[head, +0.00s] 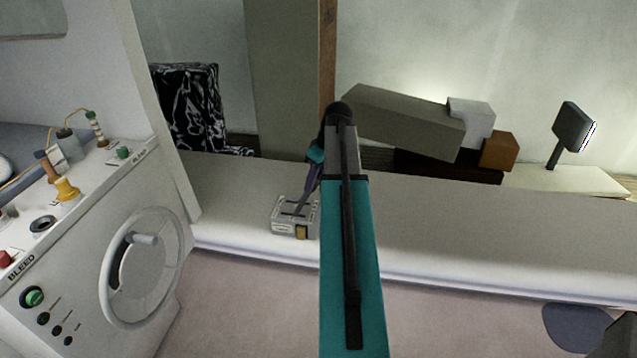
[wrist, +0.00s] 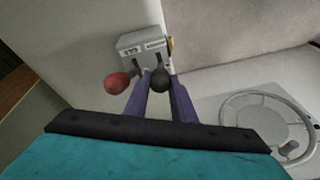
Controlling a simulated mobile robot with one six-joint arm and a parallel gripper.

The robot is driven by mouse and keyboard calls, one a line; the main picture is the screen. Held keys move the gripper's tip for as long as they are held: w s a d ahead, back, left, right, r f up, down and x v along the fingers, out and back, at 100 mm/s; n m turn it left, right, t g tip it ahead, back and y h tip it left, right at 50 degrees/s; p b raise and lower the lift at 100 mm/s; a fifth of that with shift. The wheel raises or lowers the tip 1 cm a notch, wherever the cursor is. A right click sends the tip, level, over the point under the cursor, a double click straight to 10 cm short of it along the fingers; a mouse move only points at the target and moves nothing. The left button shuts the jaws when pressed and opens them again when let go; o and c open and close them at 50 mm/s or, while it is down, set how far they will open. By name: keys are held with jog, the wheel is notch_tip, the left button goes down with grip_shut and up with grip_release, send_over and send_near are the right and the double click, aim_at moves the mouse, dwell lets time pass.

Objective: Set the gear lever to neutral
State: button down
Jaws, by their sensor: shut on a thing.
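A small grey control box (head: 295,217) sits on the white ledge, and it also shows in the wrist view (wrist: 142,45). It has two levers side by side, one with a black knob (wrist: 160,79) and one with a red knob (wrist: 117,82). The labels on the box are too small to read surely. My gripper (wrist: 158,90) has its purple fingers shut on the black-knobbed lever. The red knob is just outside the fingers, to the left. In the head view my gripper (head: 312,182) is above the box, and my arm hides part of the scene.
A white panel with a round handwheel (head: 143,266) and several knobs stands left of the box; the wheel also shows in the wrist view (wrist: 268,128). Grey blocks (head: 405,118) and a brown block (head: 499,151) lie behind my arm. The ledge (head: 450,225) right of it is clear.

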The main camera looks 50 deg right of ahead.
jog(key=w+a+r, duration=0.1)
jog(key=w+a, duration=0.3)
jog(key=w, duration=0.2)
jog(key=shift+w+a+r, duration=0.15)
jog(key=shift+w+r, duration=0.15)
jog(key=shift+w, duration=0.1)
jog(key=c, duration=1.5)
grip_release()
jog(key=shift+r, duration=0.1)
